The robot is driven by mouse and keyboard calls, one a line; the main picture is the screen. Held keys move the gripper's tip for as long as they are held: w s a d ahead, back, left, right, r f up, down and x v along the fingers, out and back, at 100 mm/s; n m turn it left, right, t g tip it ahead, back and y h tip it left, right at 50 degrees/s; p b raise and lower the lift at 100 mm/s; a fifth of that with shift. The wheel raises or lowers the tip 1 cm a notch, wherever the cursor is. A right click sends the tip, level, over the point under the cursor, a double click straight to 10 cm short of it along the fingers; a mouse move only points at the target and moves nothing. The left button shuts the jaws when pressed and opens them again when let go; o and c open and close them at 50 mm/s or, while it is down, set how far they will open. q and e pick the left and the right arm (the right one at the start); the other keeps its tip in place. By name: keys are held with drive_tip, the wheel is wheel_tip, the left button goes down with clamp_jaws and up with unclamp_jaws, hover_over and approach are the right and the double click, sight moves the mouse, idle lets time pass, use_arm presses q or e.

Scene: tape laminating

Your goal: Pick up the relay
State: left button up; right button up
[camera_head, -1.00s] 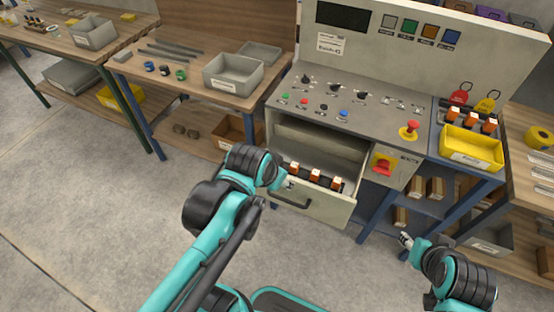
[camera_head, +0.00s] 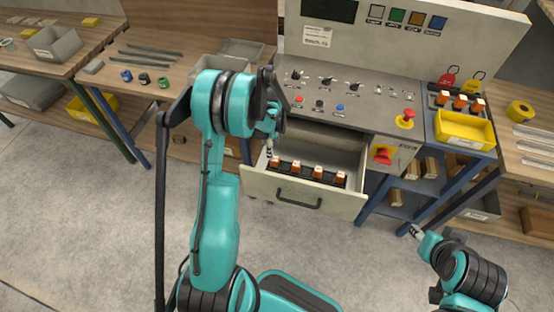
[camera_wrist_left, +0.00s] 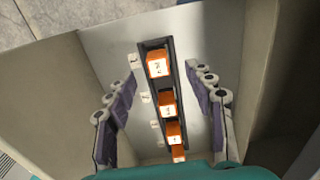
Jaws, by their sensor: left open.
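Several orange relays with white labels (camera_head: 318,172) stand in a row in a dark rail inside the open drawer (camera_head: 340,205). In the left wrist view the relay row (camera_wrist_left: 168,102) runs between my open fingers. My left gripper (camera_head: 270,146) is over the left end of the drawer, close to the leftmost relay, and my arm partly hides it. In its wrist view my left gripper (camera_wrist_left: 162,95) has its fingers wide apart, touching no relay that I can make out. My right gripper (camera_head: 412,231) hangs empty right of the drawer; its finger state is too small to tell.
Another rack of orange relays (camera_head: 460,102) stands behind a yellow bin (camera_head: 465,130) on the right. The control panel (camera_head: 350,98) with knobs and a red emergency button (camera_head: 405,119) lies above the drawer. The floor in front is clear.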

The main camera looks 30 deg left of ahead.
sight(275, 158)
use_arm(q)
wheel_tip(275, 158, down, 3)
drive_tip(key=shift+r+b, duration=0.1)
drive_tip(key=shift+b, duration=0.4)
drive_tip(key=f, duration=0.1)
drive_tip(key=f+b, duration=0.1)
drive_tip(key=f, duration=0.1)
drive_tip(key=d+f+b, duration=0.1)
drive_tip(key=f, duration=0.1)
drive_tip(key=shift+s+f, duration=0.1)
drive_tip(key=shift+f, duration=0.1)
drive_tip(key=shift+r, duration=0.1)
drive_tip(key=shift+c, duration=0.2)
clamp_jaws()
